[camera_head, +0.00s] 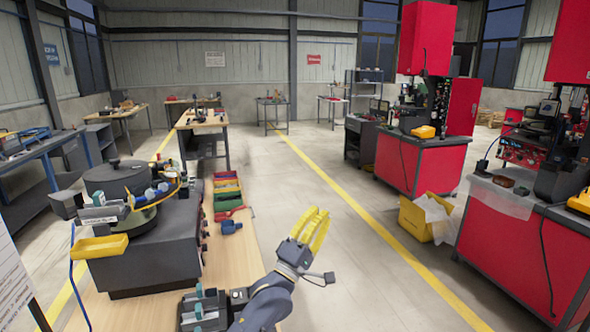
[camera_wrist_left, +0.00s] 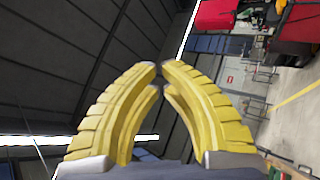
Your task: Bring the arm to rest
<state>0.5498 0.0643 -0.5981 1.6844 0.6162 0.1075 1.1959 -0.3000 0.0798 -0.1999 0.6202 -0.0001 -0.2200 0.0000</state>
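My left gripper (camera_head: 318,212) shows in the camera_head view, at the end of my dark arm at the bottom centre. Its yellow ribbed fingers point up over the right edge of the wooden bench. In the left wrist view the fingers of the left gripper (camera_wrist_left: 160,67) curve in and their tips meet, with nothing between them. The gripper is shut and empty, and it touches nothing that I can see. My right gripper is not in view.
The wooden bench (camera_head: 248,252) carries a dark bowl feeder (camera_head: 118,177) with a yellow tray (camera_head: 99,246), and coloured bins (camera_head: 228,196). Red machine cabinets (camera_head: 420,165) and a yellow crate (camera_head: 416,220) stand at right. Floor between is clear.

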